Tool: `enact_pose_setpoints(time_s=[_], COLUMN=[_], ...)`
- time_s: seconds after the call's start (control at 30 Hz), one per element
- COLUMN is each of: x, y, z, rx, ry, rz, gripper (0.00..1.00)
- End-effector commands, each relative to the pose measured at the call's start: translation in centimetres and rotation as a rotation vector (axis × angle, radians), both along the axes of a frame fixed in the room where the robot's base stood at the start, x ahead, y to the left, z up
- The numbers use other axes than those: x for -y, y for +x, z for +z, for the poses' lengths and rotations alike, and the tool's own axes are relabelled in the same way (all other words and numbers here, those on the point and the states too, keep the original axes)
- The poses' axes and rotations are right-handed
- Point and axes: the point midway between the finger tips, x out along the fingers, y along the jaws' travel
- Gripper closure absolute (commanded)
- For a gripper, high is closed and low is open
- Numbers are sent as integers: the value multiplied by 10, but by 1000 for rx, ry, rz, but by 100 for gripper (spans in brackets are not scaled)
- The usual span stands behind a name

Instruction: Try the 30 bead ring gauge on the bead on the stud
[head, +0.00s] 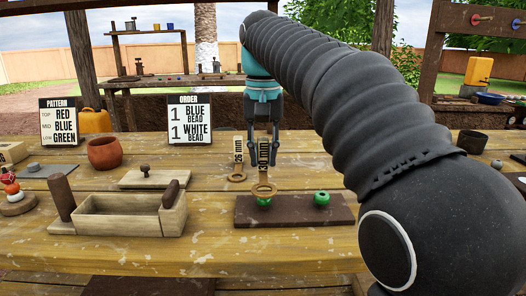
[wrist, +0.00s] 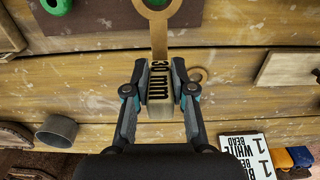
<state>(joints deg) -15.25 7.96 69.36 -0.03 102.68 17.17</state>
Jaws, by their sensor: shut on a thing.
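My gripper (head: 264,163) is shut on the handle of the 30 mm gauge (wrist: 159,45), a tan ring on a flat marked handle. The gauge's ring (head: 264,190) is over a green bead (head: 264,202) on the dark brown board (head: 295,212). In the wrist view, green shows through the ring (wrist: 156,3). I cannot tell whether ring and bead touch. The stud is not clearly seen. A second green bead (head: 321,198) sits to the right on the board, apart from the ring. Another ring gauge (head: 237,177) stands behind, to the left.
An open wooden box (head: 130,222) with upright ends stands left of the board. A lidded block (head: 155,179), a clay pot (head: 104,153), and pattern (head: 60,122) and order (head: 190,120) signs are further back. A dark cup (head: 471,142) is at right.

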Motion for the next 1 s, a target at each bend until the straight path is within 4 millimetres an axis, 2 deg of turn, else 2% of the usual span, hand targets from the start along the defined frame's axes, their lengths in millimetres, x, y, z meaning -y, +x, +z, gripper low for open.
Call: enact_pose_setpoints(time_s=[1.0], x=[0], y=[0], z=[-8], rx=[0], ry=[0], rz=[0], gripper=[100])
